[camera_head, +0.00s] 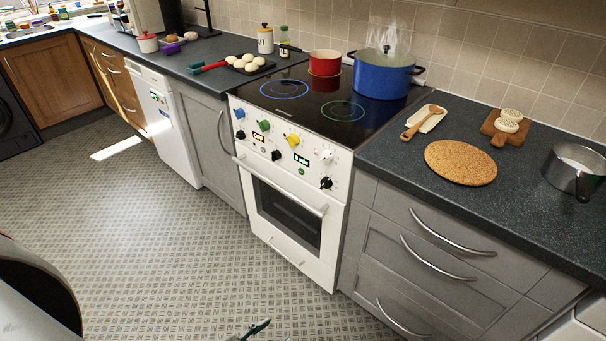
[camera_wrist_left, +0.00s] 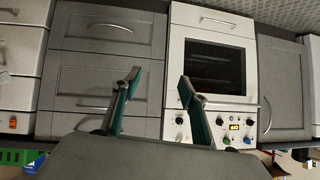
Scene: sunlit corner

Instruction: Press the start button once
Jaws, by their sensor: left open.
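The white stove (camera_head: 298,220) has a front panel with several coloured knobs and two small lit displays, one orange (camera_head: 258,138) and one green (camera_head: 301,160). A small round green spot (camera_head: 301,171), perhaps a button, sits below the green display. I cannot read a start label. My left gripper (camera_wrist_left: 159,82) is open and empty; its teal fingers point towards the cabinet and oven fronts. In the head view only a fingertip (camera_head: 258,328) shows at the bottom edge, low in front of the stove. In the wrist view the stove panel (camera_wrist_left: 215,128) appears upside down. My right gripper is out of view.
A blue pot (camera_head: 383,75) steams and a red pot (camera_head: 325,63) stands on the hob. The right counter holds a cork mat (camera_head: 460,162) and saucepan (camera_head: 575,170). A white dishwasher (camera_head: 165,120) is at left. The floor (camera_head: 160,230) before the stove is clear.

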